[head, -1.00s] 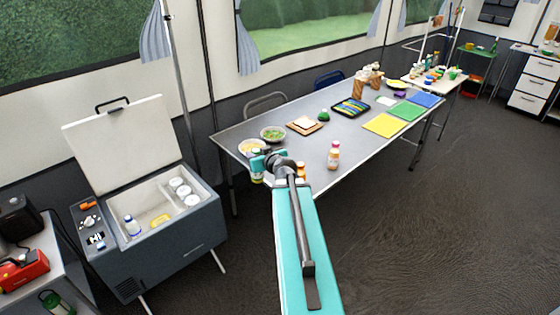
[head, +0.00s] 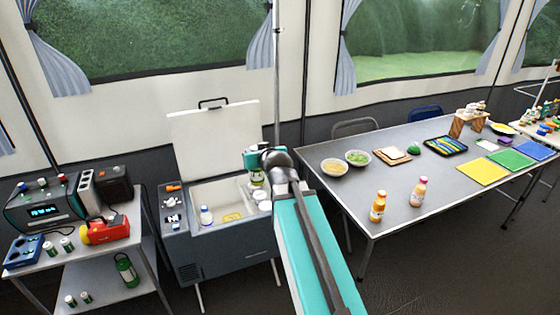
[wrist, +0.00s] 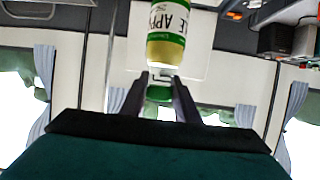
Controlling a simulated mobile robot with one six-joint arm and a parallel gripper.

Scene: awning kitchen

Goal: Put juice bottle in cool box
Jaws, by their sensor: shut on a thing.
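My gripper (head: 257,165) is shut on the juice bottle (head: 256,180), near its green cap. In the wrist view the bottle (wrist: 168,32) has a pale yellow-green body and a white and green label reading "APPLE". In the head view it hangs roughly upright, overlapping the right part of the cool box (head: 215,250). Whether it is above or inside the box I cannot tell exactly. The cool box is grey, with its white lid (head: 215,135) raised. Inside are a white bottle with a blue cap (head: 206,215), a yellow pack (head: 232,217) and white-topped containers (head: 264,205), partly hidden by my arm.
To the right stands a long grey table (head: 345,200) with an orange bottle (head: 378,206), a pink bottle (head: 419,192), bowls (head: 358,157) and coloured mats. On the left, a shelf unit (head: 90,255) holds a radio (head: 42,212) and a red device (head: 103,231).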

